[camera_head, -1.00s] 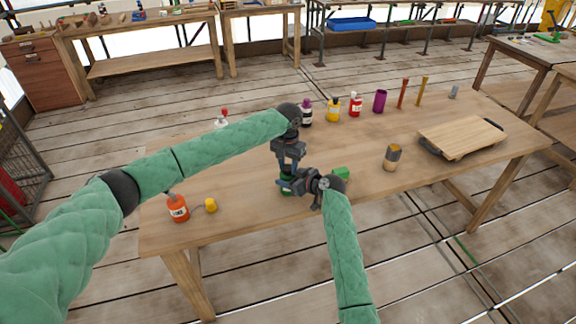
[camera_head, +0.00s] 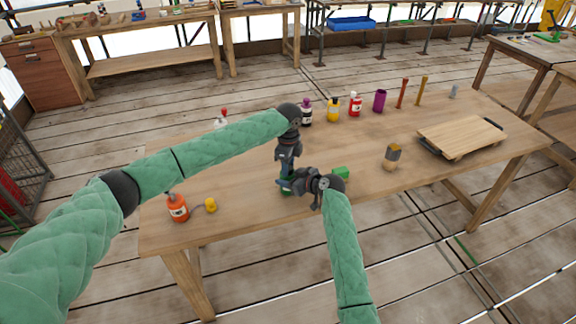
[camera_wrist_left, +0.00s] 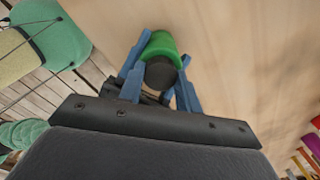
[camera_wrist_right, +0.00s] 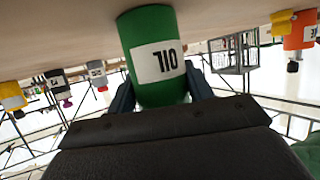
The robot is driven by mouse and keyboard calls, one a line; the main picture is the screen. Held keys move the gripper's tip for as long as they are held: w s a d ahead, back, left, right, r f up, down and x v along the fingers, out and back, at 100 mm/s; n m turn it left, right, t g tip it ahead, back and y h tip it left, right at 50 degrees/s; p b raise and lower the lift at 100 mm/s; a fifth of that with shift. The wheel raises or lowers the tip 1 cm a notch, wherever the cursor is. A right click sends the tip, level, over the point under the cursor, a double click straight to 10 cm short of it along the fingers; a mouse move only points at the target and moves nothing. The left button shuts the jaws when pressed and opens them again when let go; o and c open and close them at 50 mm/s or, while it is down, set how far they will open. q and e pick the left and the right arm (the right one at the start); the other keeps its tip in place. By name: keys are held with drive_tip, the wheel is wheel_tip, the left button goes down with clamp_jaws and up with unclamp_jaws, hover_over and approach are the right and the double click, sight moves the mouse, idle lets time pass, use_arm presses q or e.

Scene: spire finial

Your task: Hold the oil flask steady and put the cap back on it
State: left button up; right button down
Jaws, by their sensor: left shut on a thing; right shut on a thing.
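The green oil flask (camera_head: 286,186) stands at the table's near middle, partly hidden by my grippers. The right wrist view shows its body (camera_wrist_right: 152,92) with a white label between the blue fingers. My right gripper (camera_head: 294,187) is shut on this body from the side. My left gripper (camera_head: 287,171) points down over the flask from above. In the left wrist view, a dark round cap (camera_wrist_left: 160,74) sits between its fingers, in line with the green flask (camera_wrist_left: 158,46). The left gripper is shut on the cap. I cannot tell whether the cap is fully seated.
An orange bottle (camera_head: 178,208) and a yellow cap-like piece (camera_head: 211,205) stand at the left. A jar (camera_head: 392,157) and a wooden board (camera_head: 462,138) are further right. Several bottles line the back edge.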

use_arm(q)
drive_tip(key=shift+w+a+m, duration=0.1)
drive_tip(key=shift+w+m, duration=0.05)
drive_tip(key=shift+m, duration=0.75)
drive_tip(key=o, duration=1.1)
drive_tip(key=shift+r, duration=2.25)
drive_tip(key=shift+c, duration=0.4)
